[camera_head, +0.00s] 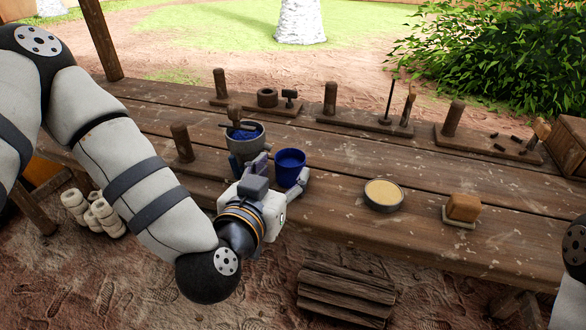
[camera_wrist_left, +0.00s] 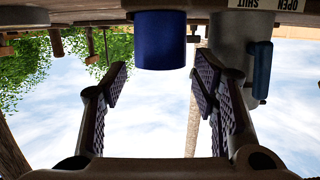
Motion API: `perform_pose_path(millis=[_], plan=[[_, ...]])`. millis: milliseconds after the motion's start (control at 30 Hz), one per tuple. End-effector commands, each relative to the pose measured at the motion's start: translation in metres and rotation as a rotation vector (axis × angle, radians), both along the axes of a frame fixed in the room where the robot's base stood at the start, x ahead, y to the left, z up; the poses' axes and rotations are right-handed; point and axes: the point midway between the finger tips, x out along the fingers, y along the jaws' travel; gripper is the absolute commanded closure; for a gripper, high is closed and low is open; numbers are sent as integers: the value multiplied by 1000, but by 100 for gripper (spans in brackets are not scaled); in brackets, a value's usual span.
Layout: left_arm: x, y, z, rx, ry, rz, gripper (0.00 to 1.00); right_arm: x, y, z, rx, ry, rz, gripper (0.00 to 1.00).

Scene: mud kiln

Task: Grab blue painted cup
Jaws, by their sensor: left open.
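The blue painted cup (camera_head: 290,170) stands upright on the wooden table near its front edge. In the left wrist view, which is upside down, the cup (camera_wrist_left: 160,42) lines up with the gap between the two fingers. My left gripper (camera_head: 280,180) is open and empty, low at the near side of the cup, with one finger on each side of its line. The wrist view also shows the open gripper (camera_wrist_left: 159,78). I cannot tell whether the fingertips reach past the cup's near wall. My right gripper is out of view.
A grey pot (camera_head: 240,152) with blue paint and a brush stands close beside the cup on the left. A round dish (camera_head: 383,195) and a tan block (camera_head: 463,207) stand to the right. Wooden tool stands (camera_head: 365,122) line the back. The table between cup and dish is clear.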

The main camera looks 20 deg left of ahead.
Motion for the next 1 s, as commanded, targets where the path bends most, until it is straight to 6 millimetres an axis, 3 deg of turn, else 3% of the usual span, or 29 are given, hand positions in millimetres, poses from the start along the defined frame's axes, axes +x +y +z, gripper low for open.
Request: perform_pose_path(millis=[300, 567, 733, 800, 1000], plan=[[50, 0, -13, -1, -2, 1, 46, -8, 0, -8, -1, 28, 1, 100], [56, 0, -11, 0, -4, -1, 46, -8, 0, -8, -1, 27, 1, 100], [56, -1, -11, 0, -5, -1, 80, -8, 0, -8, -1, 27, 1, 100], [56, -1, -11, 0, -5, -1, 84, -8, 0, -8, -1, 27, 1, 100], [56, -1, -8, -1, -7, -2, 84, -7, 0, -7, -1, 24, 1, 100]])
